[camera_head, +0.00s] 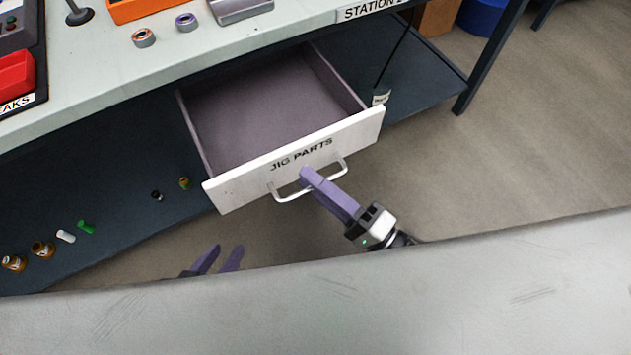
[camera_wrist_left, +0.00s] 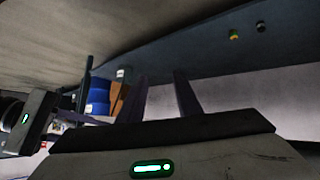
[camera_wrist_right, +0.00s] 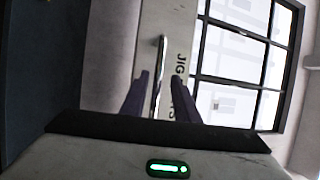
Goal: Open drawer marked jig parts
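The drawer marked "JIG PARTS" (camera_head: 295,158) is pulled well out from under the bench, and its purple-grey inside (camera_head: 262,105) looks empty. Its white front carries a pale bar handle (camera_head: 282,196). My right gripper (camera_head: 308,178) is at the handle from the front. In the right wrist view the handle (camera_wrist_right: 161,60) runs between the two purple fingers, which look spread with small gaps on either side; contact is hard to tell. My left gripper (camera_head: 222,256) is open and empty, low in front of the lower shelf and left of the drawer.
The bench top (camera_head: 95,75) lies above the drawer, with small rings and an orange bin (camera_head: 138,8) on it. The dark lower shelf (camera_head: 110,185) holds several small parts at left. A grey surface (camera_head: 300,315) fills the near edge. Floor (camera_head: 530,130) at right is clear.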

